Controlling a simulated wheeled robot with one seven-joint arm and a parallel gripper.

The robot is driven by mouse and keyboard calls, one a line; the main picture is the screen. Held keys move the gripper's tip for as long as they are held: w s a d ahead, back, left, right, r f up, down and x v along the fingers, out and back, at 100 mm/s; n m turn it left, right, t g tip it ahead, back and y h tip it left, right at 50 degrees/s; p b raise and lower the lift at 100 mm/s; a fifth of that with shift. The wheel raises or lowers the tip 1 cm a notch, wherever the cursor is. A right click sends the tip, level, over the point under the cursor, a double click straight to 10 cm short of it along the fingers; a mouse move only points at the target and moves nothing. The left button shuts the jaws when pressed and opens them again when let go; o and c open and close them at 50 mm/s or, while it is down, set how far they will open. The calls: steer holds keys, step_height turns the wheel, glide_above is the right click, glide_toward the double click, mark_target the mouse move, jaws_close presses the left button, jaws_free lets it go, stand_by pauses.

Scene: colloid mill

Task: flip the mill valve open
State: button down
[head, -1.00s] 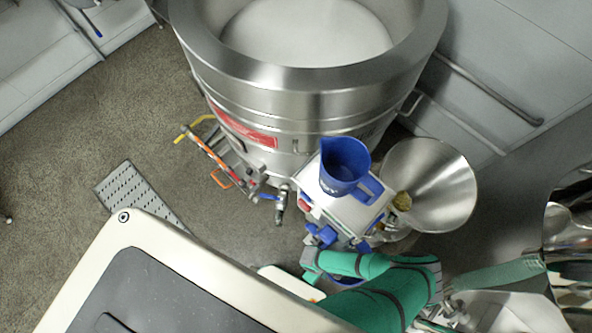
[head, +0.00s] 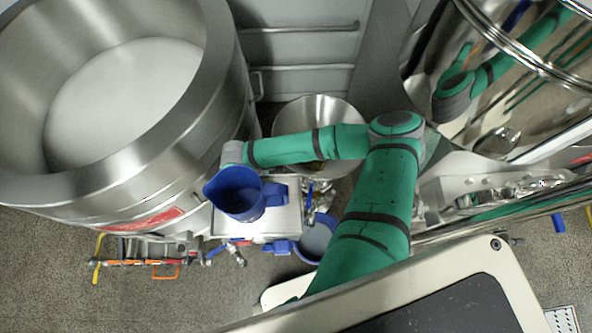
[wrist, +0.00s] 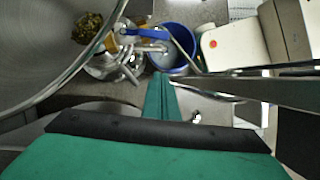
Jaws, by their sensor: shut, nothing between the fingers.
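The colloid mill shows in the head view with its steel funnel (head: 318,112) partly hidden behind my green arm. Its shiny pipe fittings (head: 318,195) lie just below my forearm. In the wrist view, a blue lever (wrist: 143,31) lies across the metal pipework at upper centre; I take it for the mill valve's handle. It lies roughly crosswise in the picture, beside the blue bucket (wrist: 178,58). My gripper (wrist: 161,80) is shut and empty, its green fingers pointing toward the fittings, apart from the lever in the picture. The gripper's fingertips are not visible in the head view.
A blue jug (head: 240,193) stands on the mill's steel box (head: 285,217), close to my forearm. The blue bucket also shows in the head view (head: 318,238). A large steel vat (head: 215,75) fills the left; a polished tank (head: 505,85) stands right.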

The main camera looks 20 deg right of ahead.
mark_target(309, 199)
steer(key=s+d+f, duration=0.3)
steer(key=d+f, duration=0.3)
steer(key=f, duration=0.2)
steer(key=shift+s+d+f, duration=0.15)
steer(key=shift+d+f, duration=0.15)
steer(key=shift+a, duration=0.15)
stand_by(0.3)
